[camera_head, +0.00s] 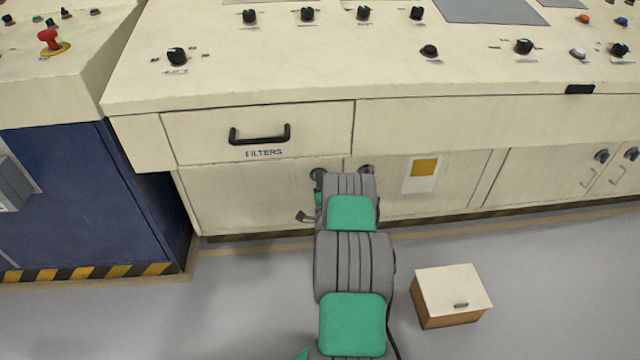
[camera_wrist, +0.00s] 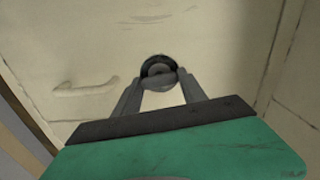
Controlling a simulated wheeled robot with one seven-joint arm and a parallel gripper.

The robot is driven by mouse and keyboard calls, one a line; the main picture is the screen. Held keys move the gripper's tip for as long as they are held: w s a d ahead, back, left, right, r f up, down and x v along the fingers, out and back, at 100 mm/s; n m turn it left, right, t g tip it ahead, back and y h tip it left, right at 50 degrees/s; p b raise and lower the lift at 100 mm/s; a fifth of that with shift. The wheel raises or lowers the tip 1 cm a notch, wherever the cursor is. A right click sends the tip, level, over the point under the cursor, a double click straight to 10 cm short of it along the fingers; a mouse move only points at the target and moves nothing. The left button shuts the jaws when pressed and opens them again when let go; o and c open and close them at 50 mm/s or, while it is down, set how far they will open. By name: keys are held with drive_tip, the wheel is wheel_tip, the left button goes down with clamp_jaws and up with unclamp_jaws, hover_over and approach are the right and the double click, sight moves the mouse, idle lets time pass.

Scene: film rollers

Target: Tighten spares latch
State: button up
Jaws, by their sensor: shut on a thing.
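A round dark latch (camera_wrist: 158,66) with a grey knob sits on a cream panel in the wrist view. My gripper (camera_wrist: 160,81) is shut on the knob, one finger on each side. In the head view, two dark latches show on the lower cream doors, a left latch (camera_head: 317,175) and a right latch (camera_head: 366,169). My arm covers the space between and below them and hides my fingertips there. I cannot tell from the head view which latch is held. No spares label is readable.
A drawer marked FILTERS (camera_head: 263,136) with a black handle is above the left door. A yellow-and-white notice (camera_head: 423,173) is on the panel to the right. A small box (camera_head: 452,293) stands on the floor at right. A blue cabinet (camera_head: 85,200) stands at left.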

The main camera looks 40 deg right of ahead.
drive_tip(key=shift+m, duration=0.5)
drive_tip(key=o, duration=1.4)
drive_tip(key=shift+c, duration=0.2)
drive_tip(key=v, duration=0.7)
drive_tip(key=shift+s+a, duration=0.25)
drive_tip(key=shift+s, duration=0.05)
